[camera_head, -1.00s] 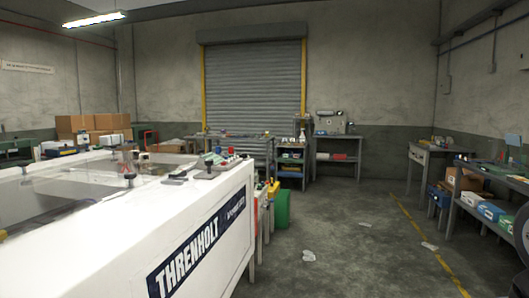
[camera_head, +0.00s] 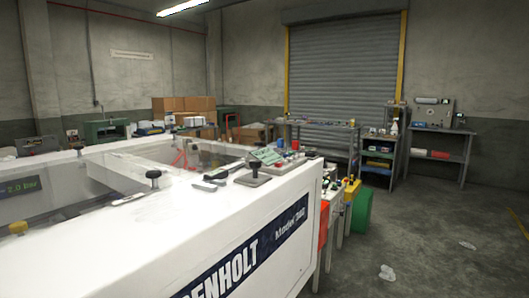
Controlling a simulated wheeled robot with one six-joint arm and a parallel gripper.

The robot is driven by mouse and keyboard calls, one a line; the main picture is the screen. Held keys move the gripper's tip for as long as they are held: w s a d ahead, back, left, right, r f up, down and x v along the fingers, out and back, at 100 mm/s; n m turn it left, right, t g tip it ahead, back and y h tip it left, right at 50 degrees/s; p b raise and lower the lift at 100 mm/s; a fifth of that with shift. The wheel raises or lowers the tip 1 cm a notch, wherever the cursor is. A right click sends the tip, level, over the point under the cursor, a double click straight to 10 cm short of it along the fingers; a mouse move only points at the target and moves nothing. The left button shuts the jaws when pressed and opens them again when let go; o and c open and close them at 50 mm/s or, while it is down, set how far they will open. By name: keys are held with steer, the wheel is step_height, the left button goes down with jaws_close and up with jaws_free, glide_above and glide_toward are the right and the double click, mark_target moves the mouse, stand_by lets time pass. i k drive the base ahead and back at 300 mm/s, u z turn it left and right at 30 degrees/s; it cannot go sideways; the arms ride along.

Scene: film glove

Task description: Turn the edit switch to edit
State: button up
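I cannot pick out the edit switch with certainty. A large white machine (camera_head: 200,228) with a dark blue name label (camera_head: 245,255) fills the lower left. On its top near the right end are a black knob on a grey plate (camera_head: 253,180), a green tag (camera_head: 266,156) and small red and blue controls (camera_head: 290,146). Any lettering on these controls is too small to read. Another black knob (camera_head: 153,177) stands further left on the top. My gripper is not in view.
Beyond the machine's right end stand small units with a red side, a yellow part and a green bin (camera_head: 361,209). A workbench (camera_head: 318,130) and shelves (camera_head: 440,140) line the back by the roller shutter (camera_head: 343,85). Floor on the right is mostly open, with white scraps (camera_head: 387,273).

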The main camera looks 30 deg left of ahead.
mark_target(256, 164)
steer(key=u, duration=0.55)
steer(key=i, duration=1)
steer(key=u, duration=0.65)
